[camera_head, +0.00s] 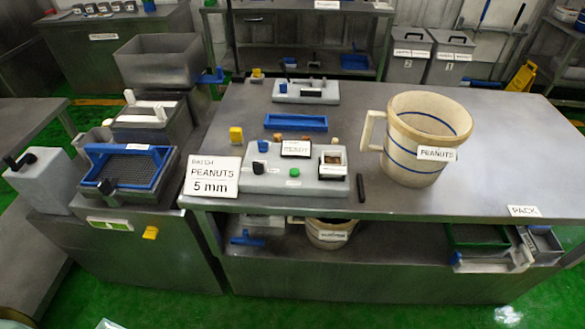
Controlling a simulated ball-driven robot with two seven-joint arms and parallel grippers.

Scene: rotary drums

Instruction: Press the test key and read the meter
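A low grey instrument (265,184) sits on the steel table, near its front left edge. A second grey device (305,92) with a black part lies farther back. Neither of my grippers can be seen in the head view.
A cream jug (412,140) labelled peanuts stands right of the instrument. A "peanuts 5 mm" sign (212,177), yellow block (236,135), blue tray (295,122) and black stick (360,188) lie nearby. A machine with a hopper (158,60) stands left. The table's right side (510,150) is clear.

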